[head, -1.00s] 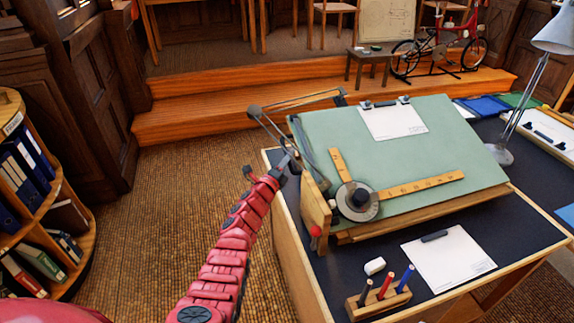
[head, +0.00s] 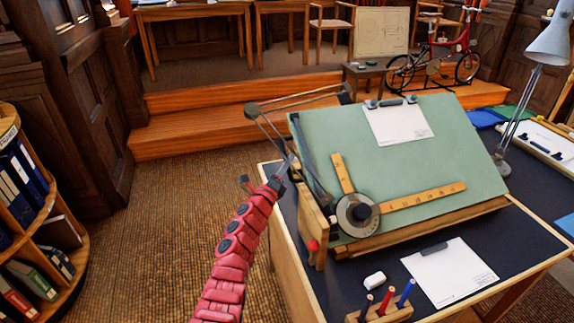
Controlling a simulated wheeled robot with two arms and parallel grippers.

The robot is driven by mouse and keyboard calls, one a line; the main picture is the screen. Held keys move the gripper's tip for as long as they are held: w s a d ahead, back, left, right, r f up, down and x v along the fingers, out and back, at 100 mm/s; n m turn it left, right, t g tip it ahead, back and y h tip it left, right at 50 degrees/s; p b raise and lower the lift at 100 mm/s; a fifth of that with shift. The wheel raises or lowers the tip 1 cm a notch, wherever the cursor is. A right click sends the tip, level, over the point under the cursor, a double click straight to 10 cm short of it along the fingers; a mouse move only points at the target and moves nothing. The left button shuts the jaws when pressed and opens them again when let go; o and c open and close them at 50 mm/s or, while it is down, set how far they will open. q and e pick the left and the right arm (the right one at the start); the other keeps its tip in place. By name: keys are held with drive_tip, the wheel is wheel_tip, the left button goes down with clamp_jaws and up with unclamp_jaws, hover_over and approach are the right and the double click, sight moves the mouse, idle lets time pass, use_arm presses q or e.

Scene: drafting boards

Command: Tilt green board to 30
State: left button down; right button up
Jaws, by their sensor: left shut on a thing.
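The green board (head: 440,160) is a sloped drafting board on a dark-topped desk, its far edge raised higher than its near edge. A paper sheet is clipped at its top. A drafting head with a dial (head: 358,213) and two wooden rulers lies on it. A wooden side piece (head: 312,222) with a red knob (head: 313,246) stands at its left. My left gripper (head: 283,178) is at the board's left edge, shut on the board; the exact contact is partly hidden by the drafting machine's linkage arm (head: 262,112). No angle marking is readable. My right gripper is out of view.
On the desk (head: 530,222) in front are a clipboard (head: 450,272), a white eraser (head: 374,281) and a pen holder (head: 380,314). A lamp (head: 548,50) stands right of the board. A round bookshelf (head: 45,215) stands at left. Carpet between is clear.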

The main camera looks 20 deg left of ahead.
use_arm(q)
drive_tip(key=c, duration=0.8)
unclamp_jaws()
drive_tip(key=shift+s+a+f, duration=0.1)
drive_tip(key=shift+s+f, duration=0.1)
drive_tip(key=shift+s, duration=0.3)
drive_tip(key=b+v, duration=0.1)
drive_tip(key=v, duration=1.5)
drive_tip(key=shift+s, duration=0.15)
